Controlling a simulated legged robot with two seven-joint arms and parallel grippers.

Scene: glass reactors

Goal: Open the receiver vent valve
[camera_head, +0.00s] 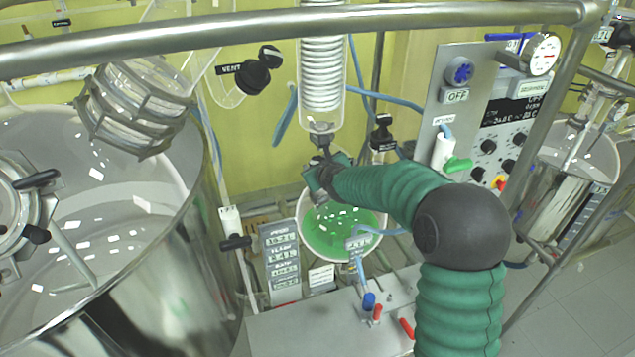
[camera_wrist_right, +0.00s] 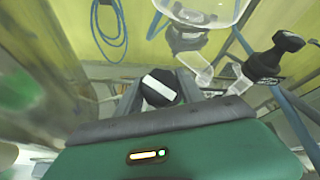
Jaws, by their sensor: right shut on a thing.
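My right gripper (camera_head: 318,178) reaches in below the glass coil condenser (camera_head: 322,70), just above the round receiver (camera_head: 335,240), which holds green liquid. In the right wrist view, my right gripper (camera_wrist_right: 160,92) is shut on a black knob (camera_wrist_right: 157,90) with a white bar across its face, between the two fingers. The bar lies tilted. In the head view the gripper hides this knob, and no label on it is readable. My left gripper is not in view.
A black valve with a VENT tag (camera_head: 232,68) hangs at upper left. Another black-handled valve (camera_head: 382,132) stands right of my gripper, also seen in the wrist view (camera_wrist_right: 275,55). A control panel (camera_head: 480,120) is at right, a large steel vessel (camera_head: 180,250) at left.

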